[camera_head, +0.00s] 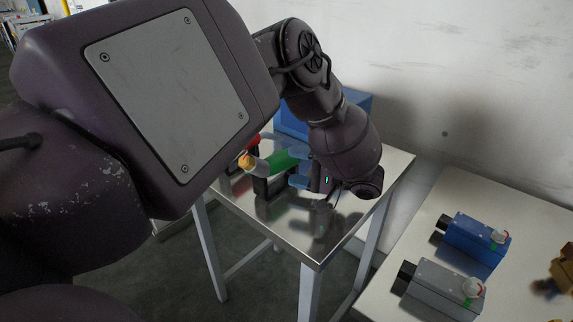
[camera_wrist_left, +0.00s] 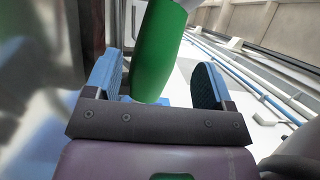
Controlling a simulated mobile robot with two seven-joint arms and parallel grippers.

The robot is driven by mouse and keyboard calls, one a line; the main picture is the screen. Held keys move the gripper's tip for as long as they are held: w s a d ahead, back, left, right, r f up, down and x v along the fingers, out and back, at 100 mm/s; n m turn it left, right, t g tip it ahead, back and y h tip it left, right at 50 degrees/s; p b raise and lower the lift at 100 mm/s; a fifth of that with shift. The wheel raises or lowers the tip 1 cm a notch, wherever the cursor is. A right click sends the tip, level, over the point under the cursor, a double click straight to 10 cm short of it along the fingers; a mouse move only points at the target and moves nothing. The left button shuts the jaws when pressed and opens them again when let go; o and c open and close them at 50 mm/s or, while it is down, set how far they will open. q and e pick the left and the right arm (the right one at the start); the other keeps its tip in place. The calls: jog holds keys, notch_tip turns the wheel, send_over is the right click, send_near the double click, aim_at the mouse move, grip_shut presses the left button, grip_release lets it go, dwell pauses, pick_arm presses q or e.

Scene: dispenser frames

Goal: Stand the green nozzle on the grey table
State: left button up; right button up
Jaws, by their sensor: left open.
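The green nozzle (camera_head: 284,159) is tilted, close to lying flat, above the shiny metal table; it has a pale blue-grey section and an orange-yellow tip at its left end. A dark holder (camera_head: 261,187) stands below it. My left gripper (camera_head: 299,168) is open at the nozzle's right end, with blue finger pads. In the left wrist view the green nozzle (camera_wrist_left: 158,55) shows between the two open fingers, nearer the left pad; I cannot tell whether it touches. My right gripper is not in view.
The metal table (camera_head: 335,228) has bare room at its front. A red nozzle (camera_head: 254,141) is partly hidden behind my arm. A blue box (camera_head: 358,103) stands at the back. A pale table (camera_head: 530,290) at right holds a blue device (camera_head: 474,238) and a grey device (camera_head: 440,284).

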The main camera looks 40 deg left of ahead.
pick_arm(q)
jog(key=v, duration=0.8)
jog(key=shift+d, duration=0.25)
jog(key=shift+w+d+b, duration=0.15)
jog(key=shift+d+b, duration=0.05)
jog(key=shift+b, duration=0.1)
